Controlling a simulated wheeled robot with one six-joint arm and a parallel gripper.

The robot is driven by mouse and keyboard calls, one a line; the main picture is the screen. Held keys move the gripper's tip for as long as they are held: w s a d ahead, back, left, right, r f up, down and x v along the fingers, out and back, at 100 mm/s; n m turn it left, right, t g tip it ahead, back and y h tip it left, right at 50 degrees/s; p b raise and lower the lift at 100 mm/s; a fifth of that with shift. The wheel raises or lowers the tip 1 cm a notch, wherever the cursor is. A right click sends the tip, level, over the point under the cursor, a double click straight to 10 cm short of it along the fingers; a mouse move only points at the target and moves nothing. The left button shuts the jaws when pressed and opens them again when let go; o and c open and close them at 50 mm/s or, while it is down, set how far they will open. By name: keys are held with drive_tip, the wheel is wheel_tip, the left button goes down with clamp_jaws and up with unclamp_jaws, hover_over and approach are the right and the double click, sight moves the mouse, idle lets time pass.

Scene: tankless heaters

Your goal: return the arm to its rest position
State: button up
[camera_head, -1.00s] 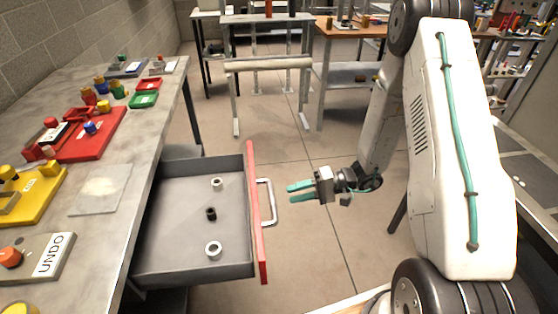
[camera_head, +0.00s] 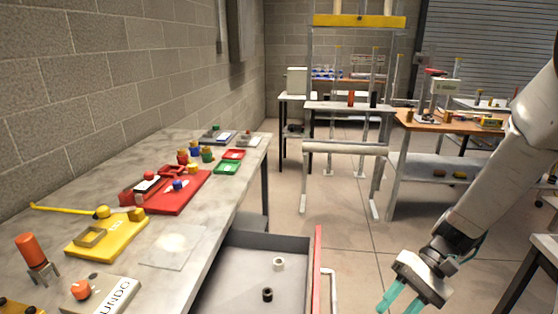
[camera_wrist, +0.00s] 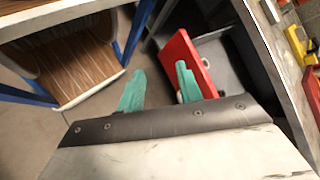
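My gripper (camera_head: 402,298) with teal fingers is at the lower right in the head view, to the right of the open drawer and apart from it. In the wrist view my gripper (camera_wrist: 158,88) shows its two fingers spread with nothing between them. The grey drawer (camera_head: 240,265) with a red front (camera_head: 317,275) and a metal handle (camera_head: 332,285) stands open under the workbench. A white ring (camera_head: 278,264) and a black ring (camera_head: 267,294) lie in it. The red drawer front (camera_wrist: 190,62) also shows behind one finger in the wrist view.
The workbench (camera_head: 150,250) on the left carries a red tray (camera_head: 180,200), a yellow block (camera_head: 105,235) and an UNDO panel (camera_head: 105,298). A metal stand (camera_head: 345,150) and a wooden-topped table (camera_head: 440,123) stand farther back. Floor between drawer and stand is clear.

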drive_tip(key=s+d+r+n+t+h, duration=0.1)
drive_tip(key=s+r+t+h, duration=0.2)
drive_tip(key=r, duration=0.6)
drive_tip(key=s+d+r+n+t+h, duration=0.2)
drive_tip(key=s+r+t+h, duration=0.2)
drive_tip(key=s+r+h, duration=0.2)
wheel_tip(320, 180, up, 3)
drive_tip(key=shift+s+d+r, duration=0.15)
drive_tip(key=shift+s, duration=1)
